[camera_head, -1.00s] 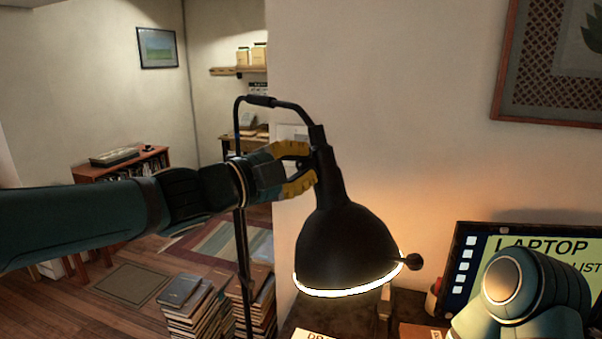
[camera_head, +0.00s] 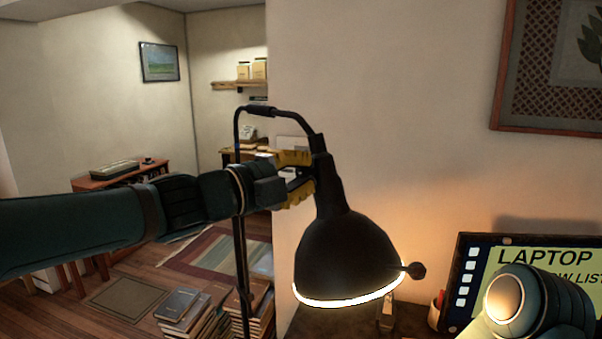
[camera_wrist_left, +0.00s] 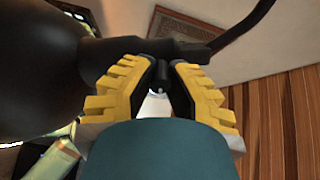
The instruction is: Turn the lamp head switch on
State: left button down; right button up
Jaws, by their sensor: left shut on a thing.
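The black lamp (camera_head: 347,250) hangs from a curved arm on a thin pole, its shade tilted down and its lower rim glowing white. A round black knob (camera_head: 414,270) sticks out from the right of the shade. My left gripper (camera_head: 312,180) comes in from the left at the lamp's narrow neck (camera_head: 327,185), above the shade, and is shut on it. In the left wrist view the yellow fingers (camera_wrist_left: 162,80) lie on either side of the dark neck, with the shade filling the left. My right gripper is out of view.
A laptop-like screen (camera_head: 510,270) stands on the desk at right, behind my right arm. Several stacked books (camera_head: 185,308) lie on the floor at lower left, near the lamp pole (camera_head: 240,240). A wall is behind the lamp.

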pick_arm(q)
jog(key=c, duration=0.9)
grip_release()
jog(key=shift+r, duration=0.2)
jog(key=shift+o, duration=0.2)
jog(key=shift+f, duration=0.1)
jog(key=shift+a, duration=0.1)
jog(key=v, duration=1.2)
jog(key=shift+f, duration=0.1)
